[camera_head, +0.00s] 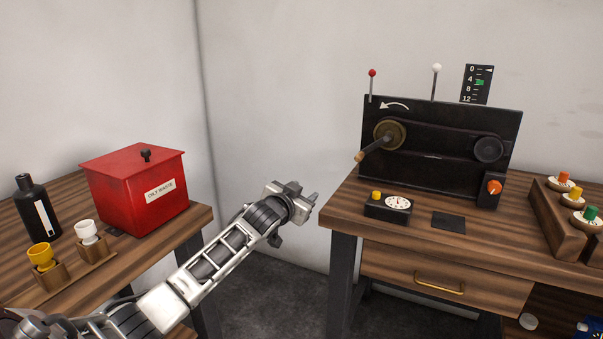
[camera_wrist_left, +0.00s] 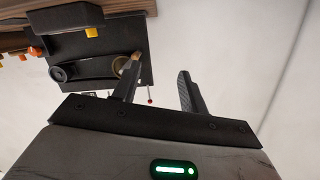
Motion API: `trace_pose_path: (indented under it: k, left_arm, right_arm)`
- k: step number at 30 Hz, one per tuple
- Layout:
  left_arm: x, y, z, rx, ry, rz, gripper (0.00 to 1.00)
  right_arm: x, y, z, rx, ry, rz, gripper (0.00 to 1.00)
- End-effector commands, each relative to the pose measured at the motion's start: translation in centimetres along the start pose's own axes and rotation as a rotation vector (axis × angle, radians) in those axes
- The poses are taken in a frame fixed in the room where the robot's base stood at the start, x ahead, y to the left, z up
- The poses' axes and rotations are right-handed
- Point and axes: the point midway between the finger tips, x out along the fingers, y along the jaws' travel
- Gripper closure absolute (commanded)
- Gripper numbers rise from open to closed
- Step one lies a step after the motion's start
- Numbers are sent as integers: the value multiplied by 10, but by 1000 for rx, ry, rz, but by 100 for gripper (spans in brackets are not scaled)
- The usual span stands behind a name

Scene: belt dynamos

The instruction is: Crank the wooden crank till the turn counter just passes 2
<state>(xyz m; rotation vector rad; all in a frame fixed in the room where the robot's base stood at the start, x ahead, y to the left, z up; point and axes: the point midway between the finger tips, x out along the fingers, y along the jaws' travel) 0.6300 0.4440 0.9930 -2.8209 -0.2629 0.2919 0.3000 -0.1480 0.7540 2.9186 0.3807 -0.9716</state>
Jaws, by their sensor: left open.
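The crank (camera_head: 375,148) has a wooden handle (camera_head: 360,156) and a brass hub on the left of a black upright panel (camera_head: 440,165). Its handle points down and left. A white curved arrow above the hub points left. The turn counter (camera_head: 477,84) is a vertical scale marked 0, 4, 8, 12, with a white pointer near 0 and a green mark between 4 and 8. My left gripper (camera_head: 308,193) is open and empty, left of the crank and apart from it. In the left wrist view, the gripper (camera_wrist_left: 158,90) has the panel (camera_wrist_left: 95,55) beyond its fingers. My right gripper is not in view.
A dial box with a yellow button (camera_head: 388,206) sits before the panel on the right table. A wooden rack with coloured knobs (camera_head: 570,215) is at right. A red waste box (camera_head: 133,188), black bottle (camera_head: 37,207) and two cups stand on the left table. A gap separates the tables.

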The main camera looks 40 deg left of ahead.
Motion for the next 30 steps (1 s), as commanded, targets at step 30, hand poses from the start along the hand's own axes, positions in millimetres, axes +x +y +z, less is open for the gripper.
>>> trace_pose_path:
  k: [30]
  left_arm:
    - [-340,303,220,-155,-394,510,64]
  right_arm:
    - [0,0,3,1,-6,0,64]
